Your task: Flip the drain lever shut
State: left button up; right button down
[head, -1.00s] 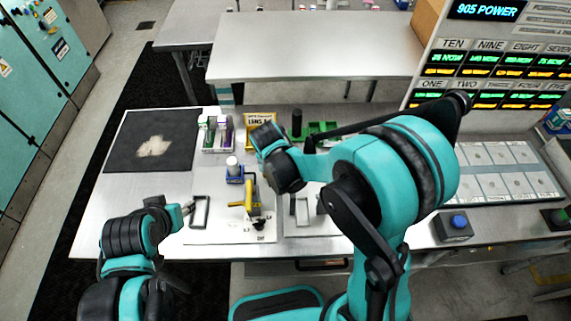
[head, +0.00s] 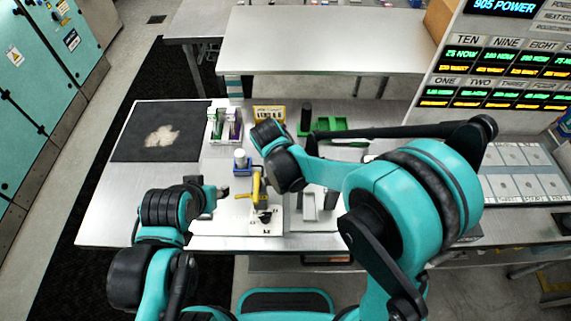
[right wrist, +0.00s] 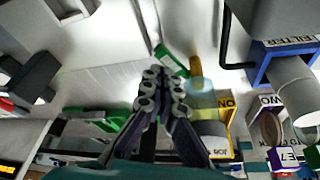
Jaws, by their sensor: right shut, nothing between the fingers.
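A yellow lever (head: 256,184) stands on a white plate with a black fitting (head: 264,216), near the middle of the table's front part. I take it for the drain lever, but its label is too small to read. My left gripper (head: 222,192) is low, just left of the lever and apart from it; its fingers are too small to judge. My right gripper's fingertips are hidden behind its own wrist in the head view, just right of the lever. In the right wrist view the right gripper (right wrist: 160,76) is shut and empty, with a yellow cylindrical part (right wrist: 196,68) beyond it.
A blue filter block (head: 241,166) stands behind the lever. Upright grey brackets (head: 309,203) stand to its right. A white rack (head: 223,123), a yellow box (head: 268,114) and a green tray (head: 331,125) are farther back. The table's left front is bare beside the dark mat (head: 128,132).

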jog(key=shift+w+a, duration=0.25)
jog(key=shift+w, duration=0.4)
jog(key=shift+w+d+r, duration=0.2)
jog(key=shift+w+d, duration=0.15)
jog(key=shift+d, duration=0.1)
jog(key=d, duration=0.1)
jog(key=w+d, duration=0.1)
jog(key=shift+w+d+r, duration=0.25)
jog(key=shift+d+r, duration=0.15)
jog(key=w+a+p+v, duration=0.1)
jog(key=p+v, duration=0.1)
jog(key=v, duration=0.7)
jog(key=shift+s+a+r+p, duration=0.15)
jog(key=shift+a+r+p, duration=0.2)
jog(key=shift+a+p, duration=0.05)
jog(key=shift+f, duration=0.1)
